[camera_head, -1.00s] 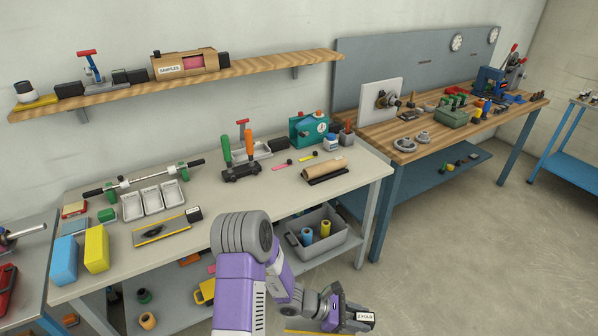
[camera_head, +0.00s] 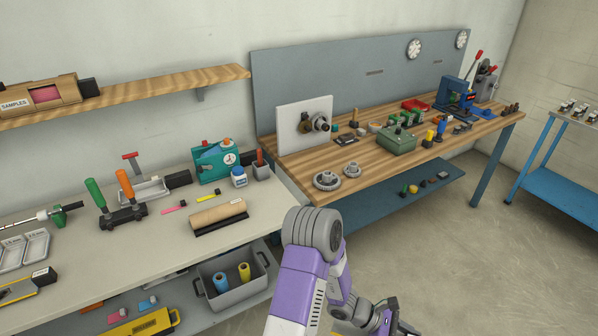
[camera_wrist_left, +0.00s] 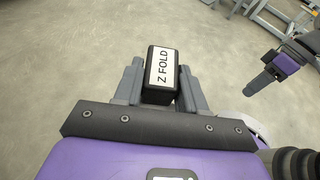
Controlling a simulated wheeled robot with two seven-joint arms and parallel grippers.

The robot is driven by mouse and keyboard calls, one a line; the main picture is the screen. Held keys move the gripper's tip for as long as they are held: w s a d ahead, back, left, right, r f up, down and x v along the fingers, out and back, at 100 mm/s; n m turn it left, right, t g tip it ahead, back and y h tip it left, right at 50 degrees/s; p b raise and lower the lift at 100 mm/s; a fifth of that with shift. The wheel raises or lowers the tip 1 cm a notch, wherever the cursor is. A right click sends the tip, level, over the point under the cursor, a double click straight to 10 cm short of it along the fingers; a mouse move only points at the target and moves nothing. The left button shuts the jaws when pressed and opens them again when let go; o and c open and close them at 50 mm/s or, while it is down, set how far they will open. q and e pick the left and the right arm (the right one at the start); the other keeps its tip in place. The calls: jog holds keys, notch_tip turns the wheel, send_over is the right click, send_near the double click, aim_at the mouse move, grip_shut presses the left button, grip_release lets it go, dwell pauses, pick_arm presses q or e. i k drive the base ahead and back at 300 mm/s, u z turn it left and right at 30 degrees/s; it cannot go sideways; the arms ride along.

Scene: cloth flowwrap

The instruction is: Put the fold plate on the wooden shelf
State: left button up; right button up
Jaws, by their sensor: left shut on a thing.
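The fold plate's black block (camera_wrist_left: 162,78), with a white label reading "Z FOLD", sits between the fingers of my left gripper (camera_wrist_left: 155,85) in the left wrist view. The gripper is shut on it, above bare floor. In the head view, my left gripper (camera_head: 392,318) is at the bottom edge, mostly cut off, and the label does not show. The wooden shelf (camera_head: 170,85) is on the wall at upper left, far from the gripper. A dark gripper that appears to be my right one (camera_wrist_left: 258,82) shows at the right of the wrist view; its jaw state is unclear.
A cardboard samples box (camera_head: 42,95) and a black block stand on the shelf; its right end is bare. Below is the pale bench (camera_head: 160,240) with clamps, a teal device and a brown roll. A wooden workbench (camera_head: 285,160) stands right, with open floor in front.

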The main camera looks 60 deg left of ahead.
aim_at(176, 81)
jog(key=u, duration=0.65)
jog(key=i, duration=1.1)
jog(key=u, duration=1.05)
